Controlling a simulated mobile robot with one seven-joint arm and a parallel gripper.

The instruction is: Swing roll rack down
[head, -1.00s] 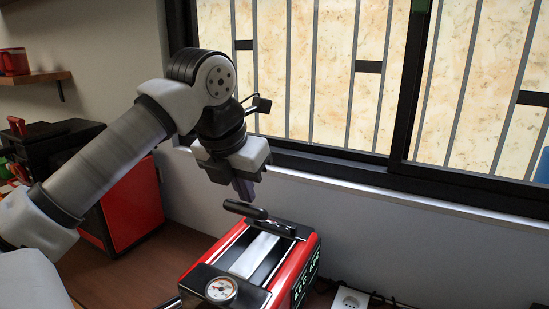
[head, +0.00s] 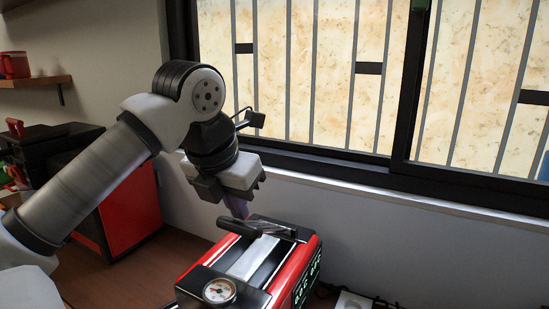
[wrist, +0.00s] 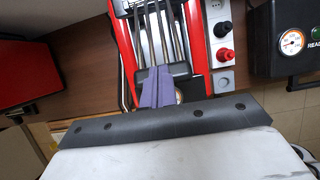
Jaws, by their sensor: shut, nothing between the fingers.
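The red and black toaster (head: 300,262) stands on the wooden counter, with a gauge on its near end. Its roll rack, dark rods with a black handle (head: 239,227), lies low over the toaster top. I cannot tell whether it rests fully flat. In the wrist view the rack's rods (wrist: 168,32) run above the toaster top. My gripper (head: 240,210) is shut and empty, pointing down just above the handle. Its purple fingers (wrist: 156,88) show in the wrist view overlapping the handle area. Whether they touch the handle is unclear, and they partly hide the gauge.
A black appliance with a gauge (wrist: 291,41) stands further right in the wrist view. The barred window and its sill (head: 330,175) are behind the toaster. A red and black box (head: 128,210) stands at the left.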

